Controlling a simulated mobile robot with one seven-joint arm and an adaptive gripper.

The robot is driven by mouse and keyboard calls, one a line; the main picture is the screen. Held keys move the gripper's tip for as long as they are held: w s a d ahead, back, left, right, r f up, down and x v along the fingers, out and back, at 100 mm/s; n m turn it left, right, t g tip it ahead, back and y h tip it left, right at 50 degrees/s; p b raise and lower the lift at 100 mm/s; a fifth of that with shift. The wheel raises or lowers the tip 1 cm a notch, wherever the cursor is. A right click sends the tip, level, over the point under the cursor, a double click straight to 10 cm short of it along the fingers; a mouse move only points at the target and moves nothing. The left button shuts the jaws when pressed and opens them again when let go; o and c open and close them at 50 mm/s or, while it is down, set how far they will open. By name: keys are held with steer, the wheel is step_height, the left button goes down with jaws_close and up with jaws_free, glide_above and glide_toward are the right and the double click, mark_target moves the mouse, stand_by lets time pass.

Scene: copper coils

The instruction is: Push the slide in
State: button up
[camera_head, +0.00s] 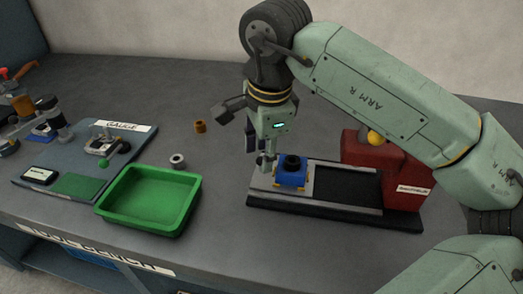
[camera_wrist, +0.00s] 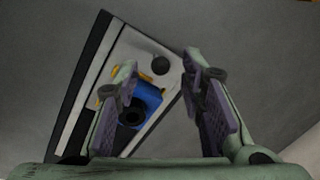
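The slide carries a blue block (camera_head: 291,175) with a black ring (camera_head: 292,161) on top, on a pale track (camera_head: 330,200) left of the red machine (camera_head: 400,170). My gripper (camera_head: 264,163) points down at the track's left end, just left of the blue block. In the wrist view my gripper (camera_wrist: 160,62) has its fingers apart with nothing held. The blue block (camera_wrist: 147,98) is partly hidden by the left finger. I cannot tell whether a finger touches the knob.
A green tray (camera_head: 150,200) stands to the left, with a grey ring (camera_head: 178,161) behind it. A copper coil (camera_head: 200,126) lies farther back. A gauge board (camera_head: 75,170) is at the far left. A dark opening lies between the blue block and the red machine.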

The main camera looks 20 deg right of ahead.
steer(key=shift+w+f, duration=0.1)
steer(key=shift+f, duration=0.4)
jaws_close()
stand_by(0.6)
